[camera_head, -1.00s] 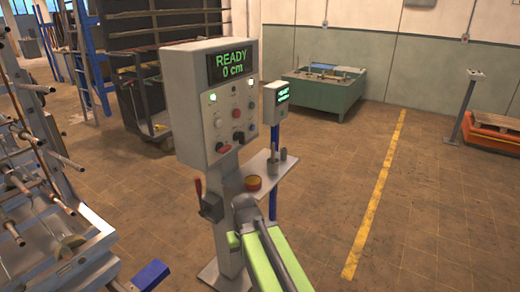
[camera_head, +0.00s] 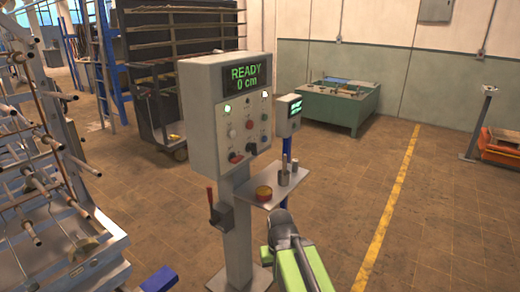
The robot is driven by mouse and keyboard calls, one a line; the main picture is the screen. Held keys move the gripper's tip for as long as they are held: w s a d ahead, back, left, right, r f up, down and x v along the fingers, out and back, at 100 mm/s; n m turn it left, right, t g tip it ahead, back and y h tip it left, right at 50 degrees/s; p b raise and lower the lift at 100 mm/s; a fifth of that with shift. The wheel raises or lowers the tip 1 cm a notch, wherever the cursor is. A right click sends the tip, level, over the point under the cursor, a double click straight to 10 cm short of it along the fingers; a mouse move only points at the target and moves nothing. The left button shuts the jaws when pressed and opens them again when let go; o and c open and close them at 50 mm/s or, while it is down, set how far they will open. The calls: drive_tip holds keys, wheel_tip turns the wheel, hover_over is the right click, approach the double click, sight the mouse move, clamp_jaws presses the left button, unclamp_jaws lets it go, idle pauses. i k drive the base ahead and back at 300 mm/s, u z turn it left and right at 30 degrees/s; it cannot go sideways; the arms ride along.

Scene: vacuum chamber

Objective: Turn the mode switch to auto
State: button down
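A grey control box (camera_head: 205,115) stands on a post, with a lit screen (camera_head: 246,76) reading "READY 0 cm".
A red-handled lever (camera_head: 211,203) is on the post's left. A smaller screen box (camera_head: 288,115) stands behind. A metal rack (camera_head: 60,190) is at left.

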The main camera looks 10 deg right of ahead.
sight(252, 147)
drive_tip(key=u, duration=0.05)
drive_tip(key=i, duration=1)
drive_tip(key=u, duration=0.5)
drive_tip(key=k, duration=0.6)
drive_tip(key=u, duration=0.75)
drive_tip(key=i, duration=0.15)
drive_tip(key=z, duration=0.35)
